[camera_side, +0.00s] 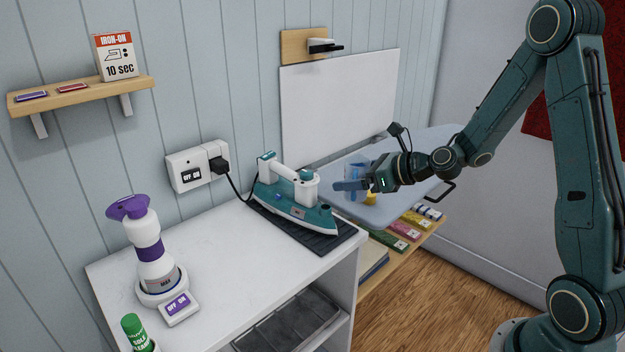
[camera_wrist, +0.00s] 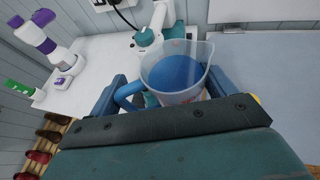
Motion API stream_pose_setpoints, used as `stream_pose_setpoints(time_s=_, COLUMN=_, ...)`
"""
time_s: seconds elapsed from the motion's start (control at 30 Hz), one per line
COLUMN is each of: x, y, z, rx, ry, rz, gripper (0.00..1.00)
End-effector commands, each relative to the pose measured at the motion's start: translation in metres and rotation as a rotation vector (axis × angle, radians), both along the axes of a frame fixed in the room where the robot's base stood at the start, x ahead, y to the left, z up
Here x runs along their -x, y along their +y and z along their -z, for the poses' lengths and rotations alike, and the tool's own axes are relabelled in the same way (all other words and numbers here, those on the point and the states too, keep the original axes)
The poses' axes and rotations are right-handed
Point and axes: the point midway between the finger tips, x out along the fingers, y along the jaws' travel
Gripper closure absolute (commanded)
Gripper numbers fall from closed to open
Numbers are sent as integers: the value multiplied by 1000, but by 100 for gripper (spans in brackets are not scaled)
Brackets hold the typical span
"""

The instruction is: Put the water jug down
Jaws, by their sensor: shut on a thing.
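The water jug (camera_wrist: 200,62) is a clear cup with blue water and a blue handle (camera_wrist: 128,92). It stands roughly upright between my blue fingers. In the side view the jug (camera_side: 353,168) is partly hidden behind my gripper (camera_side: 350,186). My gripper, also in the wrist view (camera_wrist: 165,92), is shut on the jug. It holds it in front of the pale blue ironing board (camera_side: 405,165), just right of the iron. I cannot tell whether the jug's base touches anything.
The teal iron (camera_side: 295,205) rests on a dark ribbed mat (camera_side: 335,238) on the white cabinet (camera_side: 225,250). A purple-and-white spray bottle (camera_side: 150,250) stands further left. The cabinet's middle top is clear.

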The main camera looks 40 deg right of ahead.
Motion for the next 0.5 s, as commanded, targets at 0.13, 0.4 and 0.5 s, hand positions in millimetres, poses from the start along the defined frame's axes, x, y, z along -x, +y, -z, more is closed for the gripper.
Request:
stream_pose_setpoints(time_s=0.13, x=0, y=0, z=-1, rx=0, ry=-2, rz=0, gripper=44)
stream_pose_setpoints(time_s=0.4, x=-1, y=0, z=-12, rx=3, ry=-6, rz=-2, gripper=44)
stream_pose_setpoints(time_s=0.5, x=-1, y=0, z=-23, rx=4, ry=-7, rz=-1, gripper=45)
